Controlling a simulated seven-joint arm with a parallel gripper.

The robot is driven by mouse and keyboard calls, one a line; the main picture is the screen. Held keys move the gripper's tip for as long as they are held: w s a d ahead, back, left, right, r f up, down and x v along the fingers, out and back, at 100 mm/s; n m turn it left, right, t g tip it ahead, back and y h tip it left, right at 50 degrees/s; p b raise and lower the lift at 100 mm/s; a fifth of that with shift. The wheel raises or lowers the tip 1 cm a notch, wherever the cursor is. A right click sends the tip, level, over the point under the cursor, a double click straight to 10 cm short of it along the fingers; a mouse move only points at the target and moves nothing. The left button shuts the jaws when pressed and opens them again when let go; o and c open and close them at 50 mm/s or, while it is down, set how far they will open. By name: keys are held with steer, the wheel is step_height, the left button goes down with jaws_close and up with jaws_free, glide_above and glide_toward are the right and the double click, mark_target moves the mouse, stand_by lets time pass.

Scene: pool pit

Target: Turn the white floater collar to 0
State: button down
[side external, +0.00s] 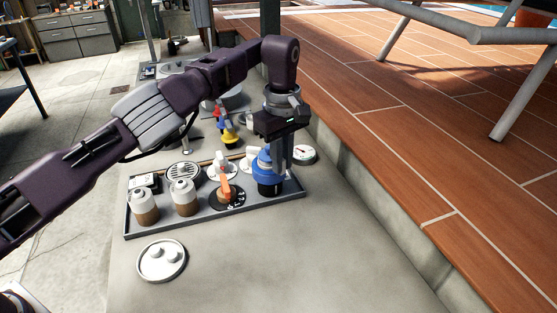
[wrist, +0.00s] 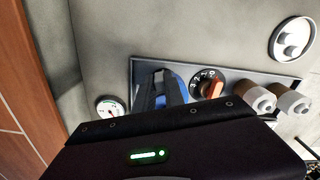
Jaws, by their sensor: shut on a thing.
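My gripper (side external: 279,155) is pointed down at the right end of the grey tray (side external: 296,193). It is shut on a blue floater (side external: 268,176) with a dark lower part, which also shows beside the fingers in the wrist view (wrist: 174,88). A white piece (side external: 249,161), perhaps the white floater, stands just behind and left of the blue one, partly hidden; its collar setting cannot be read. An orange knob (side external: 225,188) sits on a black dial with white numbers, left of my gripper; the dial (wrist: 208,80) also shows in the wrist view.
Two white-capped brown bottles (side external: 184,197) stand at the tray's left. A white dial with a red knob (side external: 217,168) is behind. A round gauge (side external: 303,154) lies right of my gripper. The front ledge is otherwise clear.

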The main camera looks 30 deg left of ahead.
steer(key=shift+w+d+n, duration=0.1)
steer(key=shift+w+n, duration=0.1)
steer(key=shift+n, duration=0.4)
steer(key=c, duration=1.4)
jaws_free()
steer(key=shift+s, duration=0.1)
